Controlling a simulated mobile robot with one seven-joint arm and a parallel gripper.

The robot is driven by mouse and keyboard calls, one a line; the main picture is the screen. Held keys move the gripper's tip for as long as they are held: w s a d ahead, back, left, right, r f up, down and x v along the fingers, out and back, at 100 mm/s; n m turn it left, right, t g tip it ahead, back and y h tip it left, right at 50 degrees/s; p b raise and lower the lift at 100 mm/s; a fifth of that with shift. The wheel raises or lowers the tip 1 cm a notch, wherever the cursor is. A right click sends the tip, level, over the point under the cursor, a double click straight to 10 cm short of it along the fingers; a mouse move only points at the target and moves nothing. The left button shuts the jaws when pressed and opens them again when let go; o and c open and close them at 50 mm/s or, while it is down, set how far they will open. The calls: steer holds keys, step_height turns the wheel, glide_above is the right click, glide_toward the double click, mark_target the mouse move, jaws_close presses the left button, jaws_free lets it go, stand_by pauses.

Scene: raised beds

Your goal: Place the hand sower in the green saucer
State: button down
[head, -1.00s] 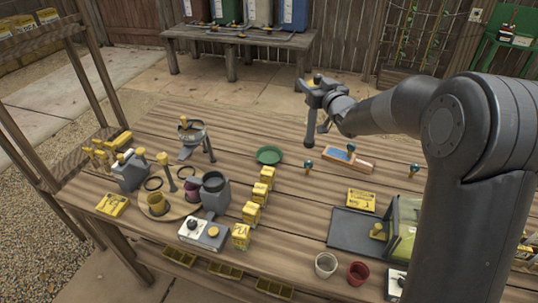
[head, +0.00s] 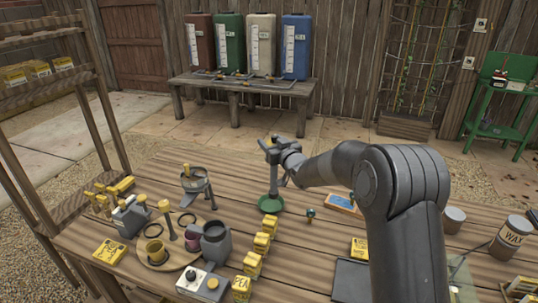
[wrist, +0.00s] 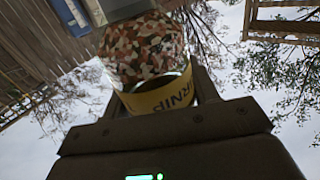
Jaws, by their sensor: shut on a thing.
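My gripper (head: 277,152) is shut on the hand sower, a grey upright tube (head: 273,180) in the head view. In the wrist view the held sower (wrist: 163,98) shows a yellow band lettered "TURNIP" and a camouflage-speckled part beyond it. The green saucer (head: 271,205) lies on the bench, and the tube's lower end appears right over its middle. I cannot tell whether the tube touches the saucer. The saucer's inside is partly hidden by the tube.
Several yellow seed packets (head: 262,243) stand just in front of the saucer. A small knobbed tool (head: 310,214) and a blue-topped wooden block (head: 341,203) lie to its right. A round board (head: 165,262) with pots is at the left. Bare planks lie behind the saucer.

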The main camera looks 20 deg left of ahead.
mark_target(274, 171)
steer(key=shift+a+f, duration=0.25)
steer(key=shift+a, duration=0.35)
steer(key=shift+f, duration=2.1)
steer(key=c, duration=0.5)
jaws_free()
steer(key=shift+f, duration=0.1)
